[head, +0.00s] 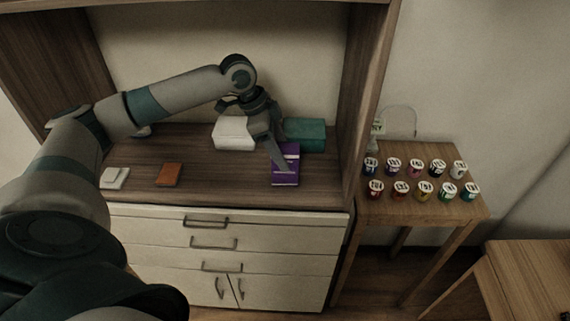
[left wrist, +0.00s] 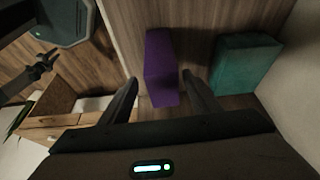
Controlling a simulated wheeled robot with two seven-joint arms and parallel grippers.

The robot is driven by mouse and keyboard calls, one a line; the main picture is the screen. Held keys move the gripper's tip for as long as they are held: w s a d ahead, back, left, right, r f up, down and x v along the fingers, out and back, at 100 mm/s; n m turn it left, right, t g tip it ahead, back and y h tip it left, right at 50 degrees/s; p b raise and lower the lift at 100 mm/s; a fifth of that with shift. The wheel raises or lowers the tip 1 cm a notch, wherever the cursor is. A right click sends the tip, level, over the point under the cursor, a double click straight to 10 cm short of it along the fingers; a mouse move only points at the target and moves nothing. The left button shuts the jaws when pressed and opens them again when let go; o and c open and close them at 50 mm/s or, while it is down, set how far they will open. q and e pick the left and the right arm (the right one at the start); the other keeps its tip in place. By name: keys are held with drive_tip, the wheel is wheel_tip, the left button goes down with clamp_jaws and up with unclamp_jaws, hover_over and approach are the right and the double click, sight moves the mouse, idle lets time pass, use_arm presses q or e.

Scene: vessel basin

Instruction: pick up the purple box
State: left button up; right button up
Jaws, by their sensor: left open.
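The purple box (head: 286,176) lies on the wooden cabinet top near its right side. My left gripper (head: 279,166) reaches down over it from the left, and a finger hides part of the box. In the left wrist view the purple box (left wrist: 161,66) lies ahead of the fingertips, and its near end shows between the two open fingers (left wrist: 162,88). The gripper is open and holds nothing. I cannot tell whether a finger touches the box. My right gripper does not show clearly.
A teal box (head: 305,134), also in the left wrist view (left wrist: 244,66), stands behind the purple box. A white box (head: 233,134) stands behind my gripper. A white item (head: 115,179) and an orange-brown item (head: 169,175) lie left. A side table (head: 408,207) holds several cups.

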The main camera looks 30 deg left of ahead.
sight(289, 159)
use_arm(q)
drive_tip(key=shift+w+d+f+p, duration=0.2)
drive_tip(key=shift+f+p, duration=0.1)
drive_tip(key=shift+p, duration=0.15)
drive_tip(key=p+x, duration=0.1)
drive_tip(key=x, duration=0.2)
drive_tip(key=shift+w+p, duration=0.15)
drive_tip(key=shift+p, duration=0.15)
drive_tip(key=shift+w+d+f, duration=0.15)
drive_tip(key=shift+f, duration=0.45)
drive_tip(key=c, duration=1.3)
